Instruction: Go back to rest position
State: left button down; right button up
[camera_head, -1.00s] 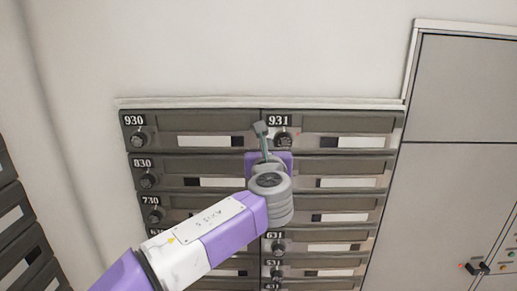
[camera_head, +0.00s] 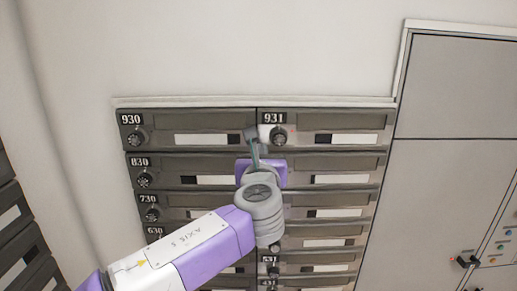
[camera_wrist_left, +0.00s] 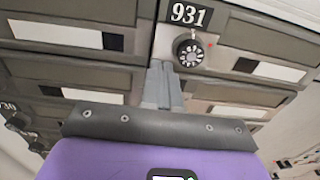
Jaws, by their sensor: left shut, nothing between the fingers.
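My left gripper (camera_head: 253,138) is in front of the wall of mailboxes, just left of the round dial (camera_head: 278,137) of mailbox 931. Its fingers are shut with nothing between them. In the left wrist view the shut fingers (camera_wrist_left: 163,84) point up at the mailbox fronts, below and left of the 931 dial (camera_wrist_left: 189,50). The fingers look apart from the dial. My left arm comes in from the lower left and hides parts of the lower mailboxes. My right gripper is not in view.
Mailboxes with dials and label strips fill the middle, among them 930 (camera_head: 188,120) and 830 (camera_head: 145,179). A grey cabinet (camera_head: 455,90) with a control panel (camera_head: 490,250) stands at the right. More mailboxes (camera_head: 20,225) line the left edge. Bare wall (camera_head: 220,50) lies above.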

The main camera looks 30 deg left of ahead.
pick_arm(q)
jog(key=v, duration=0.7)
jog(key=w+d+f+n+g+h+b, duration=0.1)
jog(key=w+d+f+n+g+h, duration=0.15)
jog(key=f, duration=1.15)
jog(key=w+d+f+n+g+h+b, duration=0.1)
jog(key=d+f+n+g+h, duration=0.2)
jog(key=f, duration=1.1)
jog(key=w+d+f+n+g+h+b, duration=0.1)
jog(key=w+d+f+g+h, duration=0.2)
jog(key=f, duration=1.1)
jog(key=s+d+f+n+g+h+b, duration=0.15)
jog(key=s+f+n, duration=0.25)
jog(key=f, duration=0.4)
jog(key=s+d+f+n+g+h, duration=0.1)
jog(key=s+d+f+n+g, duration=0.1)
jog(key=s+f+n, duration=0.4)
jog(key=s+d+f+n+g+h+b, duration=0.1)
jog(key=d+f+n+g, duration=0.15)
jog(key=f, duration=0.65)
jog(key=s+a+f+n+g+b, duration=0.1)
jog(key=s+a+f+n, duration=0.1)
jog(key=s+f+n, duration=1)
jog(key=f+n, duration=0.1)
jog(key=n, duration=0.1)
jog(key=shift+s+n, duration=0.35)
jog(key=shift+n, duration=0.05)
